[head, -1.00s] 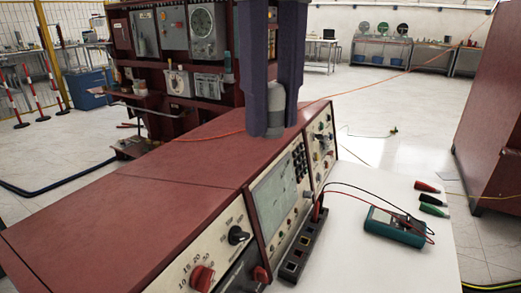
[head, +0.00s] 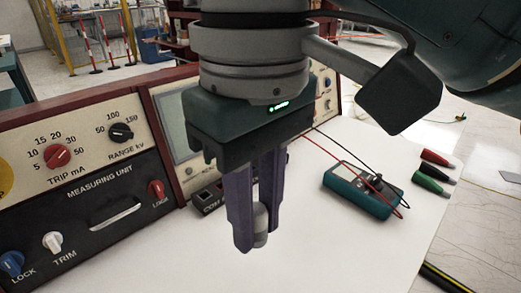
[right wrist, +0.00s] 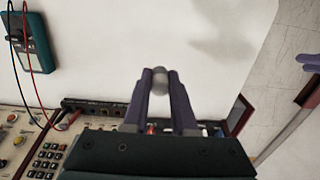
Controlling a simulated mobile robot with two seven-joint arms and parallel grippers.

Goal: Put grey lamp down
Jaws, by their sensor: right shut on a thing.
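My right gripper (head: 250,240) points down in the middle of the head view. It is shut on the grey lamp (head: 261,226), a small rounded grey piece between its purple fingertips. The lamp also shows between the fingertips in the right wrist view (right wrist: 160,78). It appears over the white tabletop (head: 330,245), in front of the instrument panel. A soft shadow lies apart from the fingers in the wrist view, so the lamp seems held above the surface. Purple parts at that view's right edge may be my left gripper; its jaws cannot be made out.
A teal multimeter (head: 362,190) with red and black leads lies right of the gripper. Red, green and black clips (head: 433,173) lie beyond it. A dark socket strip (head: 208,197) is close behind the fingers. The measuring unit (head: 100,205) stands left. The front tabletop is clear.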

